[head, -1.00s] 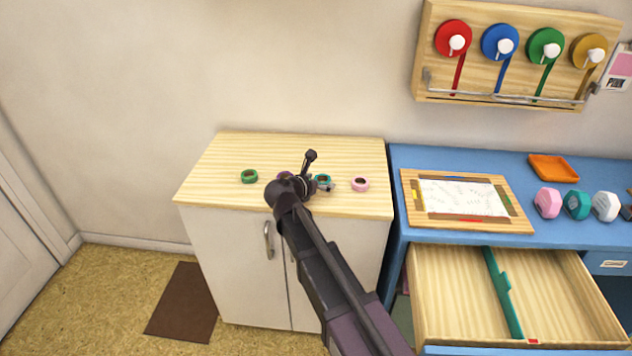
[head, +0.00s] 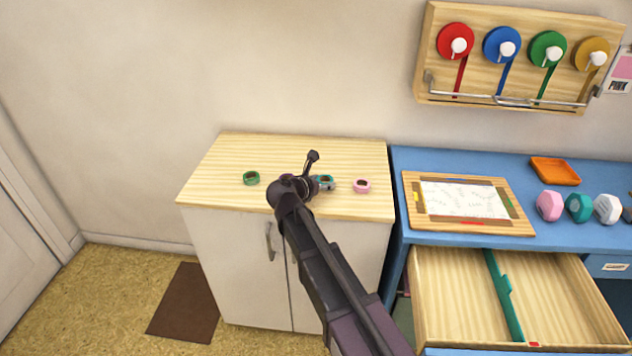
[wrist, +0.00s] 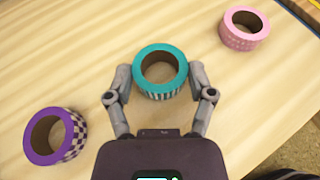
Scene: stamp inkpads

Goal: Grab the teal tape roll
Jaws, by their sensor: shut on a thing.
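The teal tape roll (wrist: 161,57) has a teal rim and a striped side, and lies on the light wood cabinet top. In the wrist view my gripper (wrist: 160,80) has one finger on each side of the roll, shut on it. In the head view the teal roll (head: 327,180) shows partly behind my gripper (head: 322,185).
A purple checkered roll (wrist: 56,136) lies to the left and a pink roll (wrist: 244,28) to the upper right in the wrist view. A green roll (head: 251,178) lies farther left on the cabinet top (head: 225,160). A blue desk (head: 410,160) with an open drawer (head: 450,300) stands at right.

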